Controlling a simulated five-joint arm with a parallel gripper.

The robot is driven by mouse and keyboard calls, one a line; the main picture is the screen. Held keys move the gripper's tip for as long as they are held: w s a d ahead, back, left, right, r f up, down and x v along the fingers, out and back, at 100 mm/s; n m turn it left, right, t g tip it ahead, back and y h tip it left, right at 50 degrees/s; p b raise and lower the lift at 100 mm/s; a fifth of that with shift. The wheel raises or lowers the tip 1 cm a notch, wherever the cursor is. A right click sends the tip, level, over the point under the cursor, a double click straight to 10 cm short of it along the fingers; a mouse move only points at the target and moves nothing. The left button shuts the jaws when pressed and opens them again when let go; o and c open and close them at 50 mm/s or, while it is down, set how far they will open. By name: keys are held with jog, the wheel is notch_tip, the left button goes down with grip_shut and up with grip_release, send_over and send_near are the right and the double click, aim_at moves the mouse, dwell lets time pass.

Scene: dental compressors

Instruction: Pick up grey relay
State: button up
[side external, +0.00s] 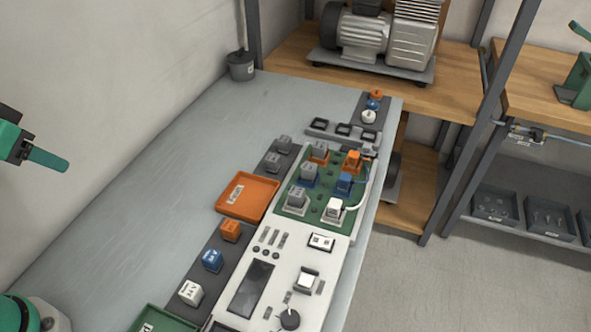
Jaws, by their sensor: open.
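Several grey relays are in view. Two grey relays, one at the back (284,144) and one in front of it (272,161), stand on a dark grey strip behind the orange tray. Two more, one farther back (308,171) and one nearer (297,195), sit on the green board (318,208) among orange, blue and white relays. My gripper (62,163) is at the far left edge, partly cut off, raised and well apart from all the relays. It is open, and nothing shows in it.
An orange tray (236,207) lies left of the green board. Orange (230,230), blue (212,260) and white (191,292) relays stand on a dark strip in front. A white panel (262,272) adjoins the board. The bench's left part is clear.

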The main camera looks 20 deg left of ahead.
jog(key=w+d+r+g, duration=0.1)
jog(key=w+d+r, duration=0.2)
jog(key=w, duration=0.3)
jog(key=w+d+r+g, duration=0.1)
jog(key=w+d+r, duration=0.15)
jog(key=w, duration=0.35)
jog(key=g, duration=0.4)
send_over(309, 166)
jog(key=f, duration=1.6)
jog(key=shift+s+a+f, duration=0.15)
jog(key=shift+a+f, duration=0.15)
jog(key=shift+f, duration=0.05)
jog(key=shift+d+f, duration=0.4)
jog(key=shift+f, duration=0.05)
jog(key=shift+a+f, duration=0.1)
jog(key=shift+f, duration=3.8)
jog(key=c, duration=1.1)
